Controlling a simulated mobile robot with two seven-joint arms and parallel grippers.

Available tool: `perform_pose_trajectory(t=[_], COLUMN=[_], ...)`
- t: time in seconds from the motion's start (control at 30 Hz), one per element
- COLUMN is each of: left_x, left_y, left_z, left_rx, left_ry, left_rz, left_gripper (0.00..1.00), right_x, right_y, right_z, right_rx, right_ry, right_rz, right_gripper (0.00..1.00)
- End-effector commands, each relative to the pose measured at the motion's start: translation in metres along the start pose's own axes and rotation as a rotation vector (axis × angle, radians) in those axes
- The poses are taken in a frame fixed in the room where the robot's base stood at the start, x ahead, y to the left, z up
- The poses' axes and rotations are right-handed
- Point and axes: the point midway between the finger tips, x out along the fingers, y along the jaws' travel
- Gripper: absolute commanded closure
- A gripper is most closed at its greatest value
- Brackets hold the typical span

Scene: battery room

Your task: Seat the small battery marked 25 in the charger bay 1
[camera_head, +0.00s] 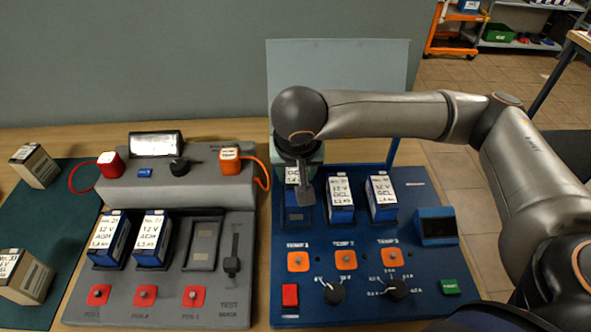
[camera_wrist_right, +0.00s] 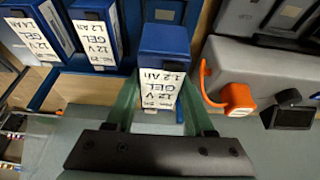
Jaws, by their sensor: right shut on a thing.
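My right gripper (camera_head: 303,188) is over the leftmost bay of the blue charger (camera_head: 440,205), shut on a small blue battery (camera_head: 292,174) with a white label. In the right wrist view the battery (camera_wrist_right: 163,46) sits between the green fingers of the gripper (camera_wrist_right: 158,103); its label reads 12 V GEL 1.2 Ah, and its number is too small to read surely. The battery is at the leftmost bay (camera_head: 298,218), apparently raised above it; the wrist hides part of it, so I cannot tell how deep it sits. My left gripper is out of view.
Two similar batteries stand in the middle (camera_head: 341,203) and right (camera_head: 382,203) bays. The grey test dock (camera_head: 250,225) at left holds two blue batteries (camera_head: 108,242) and has an empty third slot (camera_head: 203,248).

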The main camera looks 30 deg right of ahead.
Motion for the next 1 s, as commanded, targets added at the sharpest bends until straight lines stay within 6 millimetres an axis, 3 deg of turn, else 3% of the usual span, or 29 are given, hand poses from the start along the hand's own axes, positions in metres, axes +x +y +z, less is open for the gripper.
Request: perform_pose_trajectory(t=[0.63, 1.0], left_x=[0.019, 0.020], left_y=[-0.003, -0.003], left_z=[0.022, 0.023], left_rx=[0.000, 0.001], left_ry=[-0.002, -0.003], left_rz=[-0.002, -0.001], left_gripper=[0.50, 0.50], right_x=[0.048, 0.052], right_y=[0.000, 0.000], right_z=[0.019, 0.021], right_rx=[0.003, 0.003], right_ry=[0.001, 0.002], right_rz=[0.000, -0.001], right_gripper=[1.00, 1.00])
